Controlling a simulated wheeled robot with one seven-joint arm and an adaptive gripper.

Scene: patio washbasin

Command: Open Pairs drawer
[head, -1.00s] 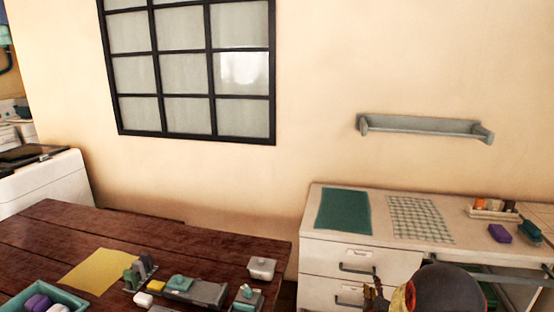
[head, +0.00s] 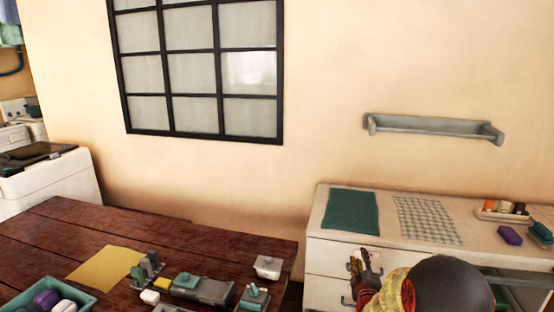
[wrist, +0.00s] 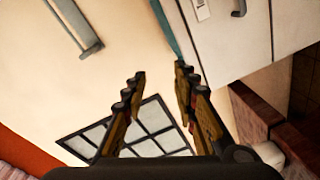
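A white cabinet (head: 314,228) stands at the right in the head view, with an upper drawer (head: 326,256) and a lower drawer (head: 322,292), both shut. Their labels are too small to read, so I cannot tell which is the Pairs drawer. My gripper (head: 366,268) shows in front of the upper drawer and hides most of its handle. The lower handle (head: 347,300) is partly visible. In the wrist view my gripper (wrist: 160,82) is open, with nothing between its fingers. The wrist view also shows a drawer label (wrist: 201,9) and a dark handle (wrist: 240,8) near its top edge.
A green mat (head: 350,212), a checked cloth (head: 427,220) and a small tray (head: 490,215) lie on the cabinet top. A wooden table (head: 215,252) with several small items stands left of the cabinet. A grey shelf (head: 430,124) hangs on the wall.

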